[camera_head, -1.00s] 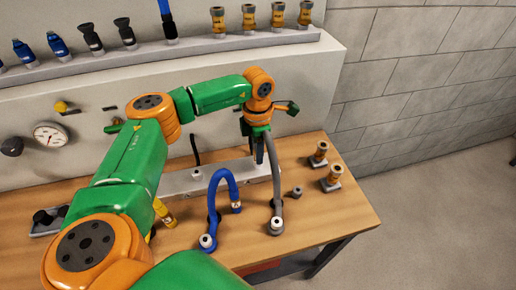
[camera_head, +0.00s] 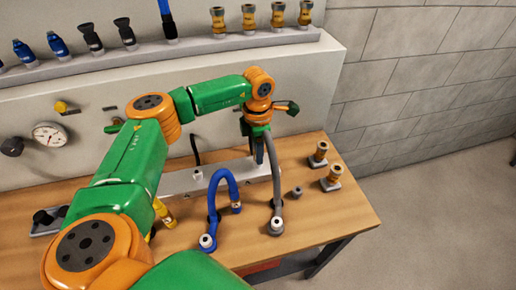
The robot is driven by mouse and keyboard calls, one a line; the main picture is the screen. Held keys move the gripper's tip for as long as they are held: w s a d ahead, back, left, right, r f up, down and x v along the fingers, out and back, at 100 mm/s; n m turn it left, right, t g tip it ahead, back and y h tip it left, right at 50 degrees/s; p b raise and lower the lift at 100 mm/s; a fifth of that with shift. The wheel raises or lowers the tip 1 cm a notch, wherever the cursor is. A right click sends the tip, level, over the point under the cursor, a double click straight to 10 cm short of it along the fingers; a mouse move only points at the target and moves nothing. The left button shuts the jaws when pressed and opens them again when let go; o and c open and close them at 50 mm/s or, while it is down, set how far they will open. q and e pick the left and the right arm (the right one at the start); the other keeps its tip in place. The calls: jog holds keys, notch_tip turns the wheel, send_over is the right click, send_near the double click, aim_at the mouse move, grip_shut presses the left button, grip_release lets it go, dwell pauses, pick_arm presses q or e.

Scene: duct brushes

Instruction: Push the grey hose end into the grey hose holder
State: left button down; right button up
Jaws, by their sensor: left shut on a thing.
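The grey hose (camera_head: 277,185) rises from a round foot (camera_head: 276,226) on the wooden table and bends up to my left gripper (camera_head: 259,152). My left gripper is shut on the grey hose end, above the right end of the silver rail. The gripper and wrist hide the hose end itself. I cannot make out a grey hose holder for certain; the right part of the silver rail (camera_head: 222,178) is partly behind the gripper and hose. My right gripper is not in view.
A blue hose (camera_head: 217,177) arches just left of the grey one. A small grey fitting (camera_head: 297,191) and brass fittings on grey blocks (camera_head: 331,180) stand to the right. A panel with a gauge (camera_head: 49,135) rises behind. The table's front right corner is clear.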

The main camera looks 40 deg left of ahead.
pick_arm(q)
jog(key=shift+r, duration=0.2)
jog(key=shift+r+p, duration=2.5)
jog(key=shift+r, duration=0.35)
